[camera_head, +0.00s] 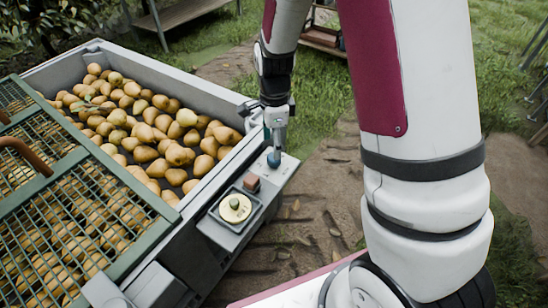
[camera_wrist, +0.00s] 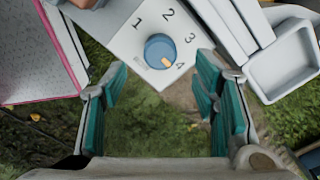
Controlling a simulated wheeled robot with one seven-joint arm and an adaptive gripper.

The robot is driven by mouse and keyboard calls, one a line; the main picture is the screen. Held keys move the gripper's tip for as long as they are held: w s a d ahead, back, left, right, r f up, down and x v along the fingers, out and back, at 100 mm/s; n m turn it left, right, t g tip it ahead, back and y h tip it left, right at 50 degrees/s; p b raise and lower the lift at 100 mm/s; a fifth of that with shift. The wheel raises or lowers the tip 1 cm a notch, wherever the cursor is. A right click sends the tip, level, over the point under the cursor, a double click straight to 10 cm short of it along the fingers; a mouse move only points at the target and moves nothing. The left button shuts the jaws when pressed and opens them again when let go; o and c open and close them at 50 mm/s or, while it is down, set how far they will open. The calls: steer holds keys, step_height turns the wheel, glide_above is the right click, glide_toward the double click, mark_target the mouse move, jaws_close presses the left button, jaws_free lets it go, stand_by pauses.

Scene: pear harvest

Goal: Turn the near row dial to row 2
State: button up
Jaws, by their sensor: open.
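The row dial (camera_wrist: 161,50) is a round blue knob on a pale plate marked 1, 2, 3 and 4. Its orange mark is at the lower right of the knob, on the side towards the 4. In the head view the blue dial (camera_head: 274,158) sits at the far end of the grey panel beside the pear bin. My gripper (camera_head: 277,127) is just above it. In the wrist view my gripper (camera_wrist: 160,75) is open, with teal finger pads on either side and nothing between them. The dial lies ahead of the fingertips, apart from them.
Open muddy ground (camera_head: 310,215) lies right of the panel.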

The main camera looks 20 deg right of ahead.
mark_target(274, 161)
step_height(274, 161, down, 6)
steer(key=shift+r+b, duration=0.15)
steer(key=shift+b, duration=0.65)
steer(key=shift+c, duration=0.4)
steer(key=c, duration=1.1)
